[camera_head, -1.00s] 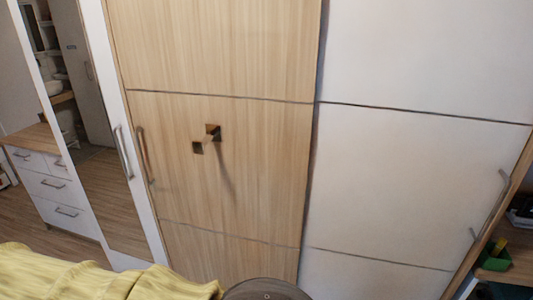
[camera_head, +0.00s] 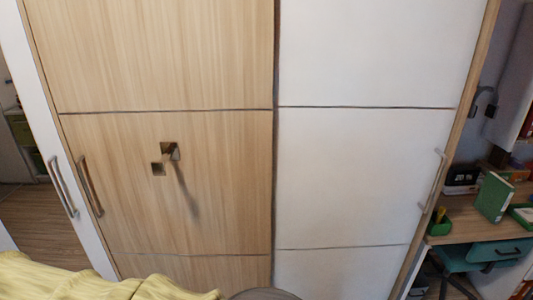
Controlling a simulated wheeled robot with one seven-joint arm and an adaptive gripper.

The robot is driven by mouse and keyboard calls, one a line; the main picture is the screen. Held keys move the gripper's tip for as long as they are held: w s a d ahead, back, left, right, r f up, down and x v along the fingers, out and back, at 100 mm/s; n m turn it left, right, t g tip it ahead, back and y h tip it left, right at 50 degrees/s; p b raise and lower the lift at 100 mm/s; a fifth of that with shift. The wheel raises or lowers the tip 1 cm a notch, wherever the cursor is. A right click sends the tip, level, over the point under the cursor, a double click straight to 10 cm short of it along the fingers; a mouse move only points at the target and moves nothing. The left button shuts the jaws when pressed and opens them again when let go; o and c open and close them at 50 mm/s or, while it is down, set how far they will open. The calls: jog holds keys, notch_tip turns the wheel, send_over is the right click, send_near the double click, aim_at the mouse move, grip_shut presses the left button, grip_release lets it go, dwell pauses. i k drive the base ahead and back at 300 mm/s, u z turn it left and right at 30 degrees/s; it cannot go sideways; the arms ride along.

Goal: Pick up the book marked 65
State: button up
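A green book (camera_head: 493,197) stands tilted on a wooden desk at the right edge of the head view. Any mark on its cover is too small to read. Small dark boxes or books with pale print (camera_head: 462,178) stand behind it to the left. Another green flat item (camera_head: 522,214) lies partly cut off by the frame's right edge. I cannot tell which of these, if any, bears 65. My gripper is not in view.
A tall wardrobe with a wood door (camera_head: 225,190) and a white door (camera_head: 350,180) fills the middle. A yellow bedspread (camera_head: 90,283) lies at lower left.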

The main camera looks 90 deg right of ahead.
aim_at(495, 193)
jog(key=z, duration=4.1)
jog(key=i, duration=0.6)
jog(key=u, duration=0.05)
